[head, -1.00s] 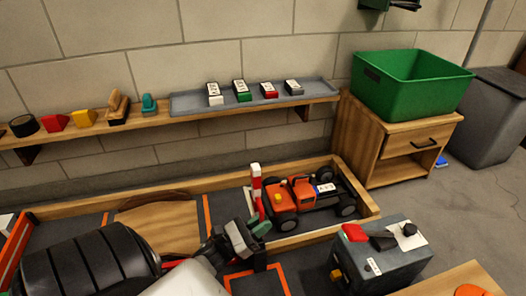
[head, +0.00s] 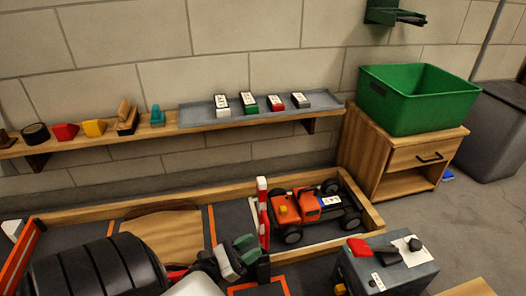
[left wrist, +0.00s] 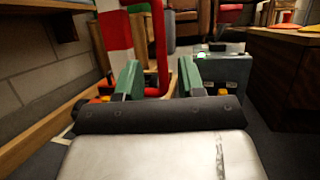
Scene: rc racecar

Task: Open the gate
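The gate (head: 263,212) is a red and white barrier standing upright at the left of the orange toy car (head: 305,207), inside the wood-edged track. In the left wrist view the gate's striped post (left wrist: 116,32) is at upper left, with a red loop-shaped bar (left wrist: 159,45) beside it. My left gripper (head: 247,248) is just left of and in front of the gate. Its green fingers (left wrist: 158,78) are spread apart. The red bar appears between them, ahead; I cannot tell if they touch it. My right gripper is not in view.
A grey box (head: 385,270) with a red switch stands front right. A wooden rail (head: 110,208) edges the track. The wall shelf (head: 180,131) holds blocks and a grey tray (head: 190,119). A green bin (head: 415,105) sits on a wooden cabinet (head: 385,150). Bare floor lies at right.

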